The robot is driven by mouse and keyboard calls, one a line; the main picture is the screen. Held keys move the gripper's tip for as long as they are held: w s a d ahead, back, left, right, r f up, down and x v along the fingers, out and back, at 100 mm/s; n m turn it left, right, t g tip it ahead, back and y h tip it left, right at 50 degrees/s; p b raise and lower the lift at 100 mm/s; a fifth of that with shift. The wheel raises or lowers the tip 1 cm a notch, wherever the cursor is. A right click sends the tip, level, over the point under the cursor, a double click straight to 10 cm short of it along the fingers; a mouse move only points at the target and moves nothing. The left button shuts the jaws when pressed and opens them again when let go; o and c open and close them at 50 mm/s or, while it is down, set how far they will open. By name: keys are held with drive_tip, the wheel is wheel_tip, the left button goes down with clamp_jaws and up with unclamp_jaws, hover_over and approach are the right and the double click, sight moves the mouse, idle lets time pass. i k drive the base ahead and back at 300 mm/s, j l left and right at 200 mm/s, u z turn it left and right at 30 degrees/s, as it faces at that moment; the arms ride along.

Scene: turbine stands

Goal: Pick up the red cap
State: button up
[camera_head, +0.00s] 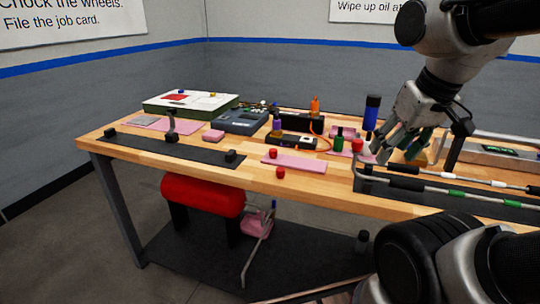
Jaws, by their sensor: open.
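Three small red cap-like pieces show on the wooden bench, and I cannot tell which is the named cap. One red cap (357,145) is at the right, by a pink cloth, just left of my gripper. Another red cap (273,154) is at the left end of the front pink cloth (300,163). A third red cap (280,172) is on bare wood just in front of that cloth. My gripper (392,152) is open and points down over the right part of the bench. Its fingers partly hide what is behind them, and I see nothing held.
The wooden bench (330,188) carries a dark blue bottle (372,112), a green bottle (339,140), an orange bottle (315,106) and a grey case (241,121). Thin rods with green and black sleeves (455,193) lie at the right front. Bare wood lies around the front cloth.

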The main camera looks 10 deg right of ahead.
sight(272, 152)
drive_tip(key=i+j+z, duration=0.2)
drive_tip(key=j, duration=0.15)
drive_tip(key=i+j+z, duration=0.15)
drive_tip(key=j, duration=0.2)
drive_tip(key=i+j+z, duration=0.2)
drive_tip(key=j, duration=0.15)
